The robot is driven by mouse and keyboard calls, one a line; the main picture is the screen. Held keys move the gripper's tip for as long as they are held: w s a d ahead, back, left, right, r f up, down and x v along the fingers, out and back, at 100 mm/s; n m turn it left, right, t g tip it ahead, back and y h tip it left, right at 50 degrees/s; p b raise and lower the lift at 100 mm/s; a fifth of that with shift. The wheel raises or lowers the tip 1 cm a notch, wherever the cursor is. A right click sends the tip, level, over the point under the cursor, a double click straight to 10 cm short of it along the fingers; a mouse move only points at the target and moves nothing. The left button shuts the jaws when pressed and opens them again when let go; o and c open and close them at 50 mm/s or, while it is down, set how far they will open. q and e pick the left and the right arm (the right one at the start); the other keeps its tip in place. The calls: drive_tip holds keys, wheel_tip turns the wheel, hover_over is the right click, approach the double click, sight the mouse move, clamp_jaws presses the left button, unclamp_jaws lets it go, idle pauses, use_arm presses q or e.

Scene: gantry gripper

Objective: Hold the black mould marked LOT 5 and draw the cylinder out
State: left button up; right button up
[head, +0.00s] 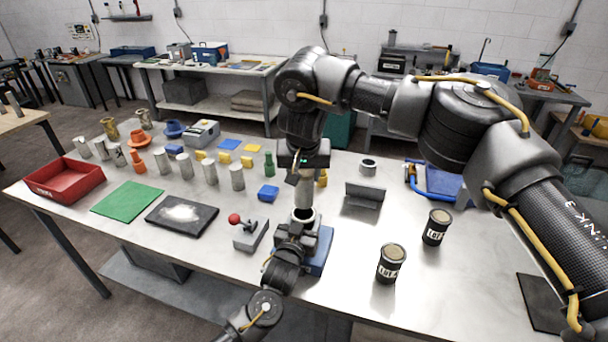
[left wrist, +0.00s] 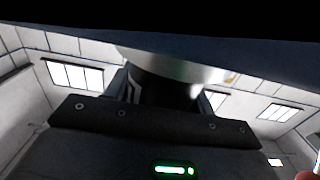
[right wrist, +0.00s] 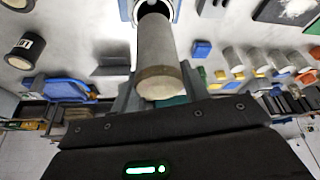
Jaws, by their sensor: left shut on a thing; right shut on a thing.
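A grey cylinder (head: 303,194) stands upright below my right gripper (head: 303,172), which is shut on its upper end. The cylinder also fills the middle of the right wrist view (right wrist: 158,50), with a brownish band at its near end. Its lower end is at the round mouth of a black mould (head: 303,214); I cannot tell how much is still inside. My left gripper (head: 297,234) is shut on this mould, low over the table. The left wrist view shows the mould's dark side (left wrist: 165,92) with part of a white mark; the lot number is not readable.
A blue block (head: 320,252) is beside the left gripper. Two black lot-marked moulds (head: 391,263) (head: 436,227) stand at the right. A grey angled stand (head: 365,197) is nearby. A red-knobbed control box (head: 248,232) stands left. Several grey cylinders (head: 210,171) are farther left.

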use_arm(q)
drive_tip(key=shift+f, duration=0.1)
use_arm(e)
drive_tip(key=shift+r, duration=1.3)
use_arm(q)
drive_tip(key=o, duration=1.1)
drive_tip(key=v, duration=1.2)
